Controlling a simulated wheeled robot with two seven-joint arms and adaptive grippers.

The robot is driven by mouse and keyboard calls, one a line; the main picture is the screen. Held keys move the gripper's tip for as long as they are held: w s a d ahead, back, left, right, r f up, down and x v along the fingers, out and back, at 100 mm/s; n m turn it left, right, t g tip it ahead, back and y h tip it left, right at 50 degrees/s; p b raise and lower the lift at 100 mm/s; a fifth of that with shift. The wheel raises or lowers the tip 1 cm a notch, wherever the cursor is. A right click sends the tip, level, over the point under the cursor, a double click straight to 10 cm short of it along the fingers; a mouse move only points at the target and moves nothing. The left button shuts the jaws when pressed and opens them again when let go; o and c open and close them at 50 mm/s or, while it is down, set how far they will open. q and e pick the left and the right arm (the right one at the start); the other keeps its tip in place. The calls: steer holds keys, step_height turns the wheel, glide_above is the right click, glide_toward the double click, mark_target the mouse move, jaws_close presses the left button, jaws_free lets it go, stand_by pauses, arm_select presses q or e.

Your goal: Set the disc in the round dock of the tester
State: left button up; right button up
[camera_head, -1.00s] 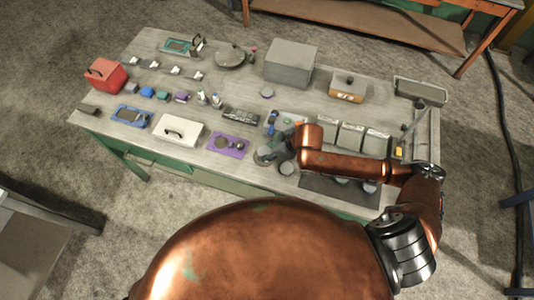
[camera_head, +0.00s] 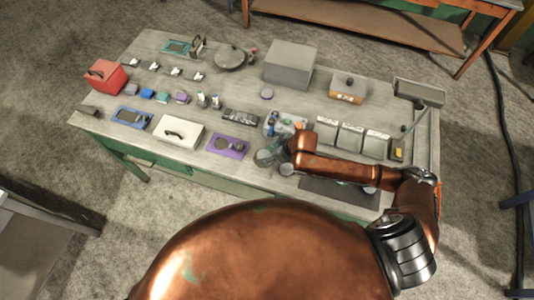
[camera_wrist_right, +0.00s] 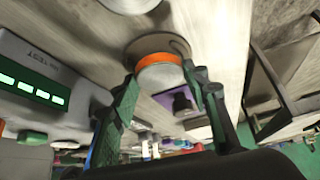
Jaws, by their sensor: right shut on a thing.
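My right gripper (camera_head: 275,153) is low over the front middle of the bench, with my copper arm covering part of it. In the right wrist view my right gripper (camera_wrist_right: 162,88) is shut on a grey disc (camera_wrist_right: 160,77) with an orange band, one finger on each side. A round, darker shape (camera_wrist_right: 135,47) lies right behind the disc; I cannot tell whether it is the dock or whether the disc touches it. The tester (camera_wrist_right: 45,82), a grey box with lettering and lit green bars, is at the left. My left gripper is out of view.
A purple tray (camera_head: 222,150) with round items lies left of the gripper. A white lidded box (camera_head: 178,133) is further left. Three grey bins (camera_head: 350,138) stand behind the arm. A dark mat (camera_head: 330,192) lies at the bench front.

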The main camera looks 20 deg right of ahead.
steer(key=shift+f, duration=0.35)
steer(key=o, duration=1.6)
steer(key=shift+o, duration=0.2)
steer(key=shift+r, duration=0.25)
steer(key=v, duration=1.2)
steer(key=shift+r+p, duration=0.3)
